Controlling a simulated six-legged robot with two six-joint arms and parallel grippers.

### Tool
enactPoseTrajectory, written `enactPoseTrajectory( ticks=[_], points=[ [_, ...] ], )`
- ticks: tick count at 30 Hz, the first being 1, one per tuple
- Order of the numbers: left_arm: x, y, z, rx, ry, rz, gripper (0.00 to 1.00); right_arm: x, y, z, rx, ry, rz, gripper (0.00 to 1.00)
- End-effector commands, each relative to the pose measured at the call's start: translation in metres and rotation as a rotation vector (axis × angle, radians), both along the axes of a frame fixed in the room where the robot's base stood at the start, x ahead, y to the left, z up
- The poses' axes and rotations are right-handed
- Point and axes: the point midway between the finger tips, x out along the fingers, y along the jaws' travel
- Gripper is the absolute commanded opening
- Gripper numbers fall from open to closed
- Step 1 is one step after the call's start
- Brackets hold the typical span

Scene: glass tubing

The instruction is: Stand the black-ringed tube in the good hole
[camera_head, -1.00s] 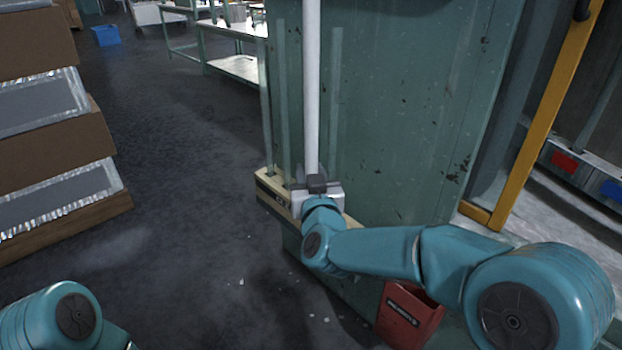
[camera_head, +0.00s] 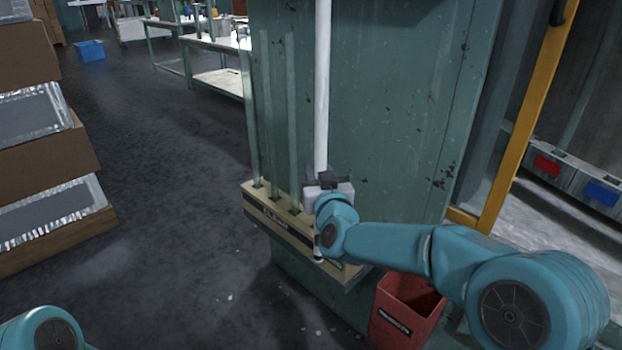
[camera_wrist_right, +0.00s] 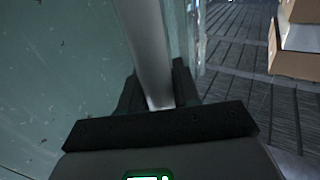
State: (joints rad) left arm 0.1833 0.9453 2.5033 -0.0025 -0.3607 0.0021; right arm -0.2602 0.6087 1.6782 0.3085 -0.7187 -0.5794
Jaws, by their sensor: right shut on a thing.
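A long white tube (camera_head: 321,90) stands nearly upright in the head view, its top running out of frame. My right gripper (camera_head: 328,182) is shut around it. In the right wrist view the tube (camera_wrist_right: 147,50) rises between the dark fingers (camera_wrist_right: 155,92). A short lower end with a dark band (camera_head: 317,255) shows below the gripper, in front of the rack's face; I cannot tell if it touches. The pale rack (camera_head: 262,209) has dark holes along its top. My gripper hides part of it, and I cannot tell which hole is good. My left gripper is out of view.
Clear glass tubes (camera_head: 292,110) stand in the rack left of the held tube. A scuffed green panel (camera_head: 400,120) rises behind. A red bin (camera_head: 405,310) hangs below right. A yellow post (camera_head: 530,110) stands right. Stacked boxes (camera_head: 45,160) are at left; open floor lies between.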

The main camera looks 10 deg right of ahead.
Motion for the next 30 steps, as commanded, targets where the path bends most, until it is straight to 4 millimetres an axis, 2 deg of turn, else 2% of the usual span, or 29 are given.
enactPoseTrajectory(
  ticks=[30],
  points=[
    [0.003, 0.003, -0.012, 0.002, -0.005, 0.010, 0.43, 0.048, -0.063, -0.001, 0.001, 0.000, -0.002, 0.00]
  ],
)
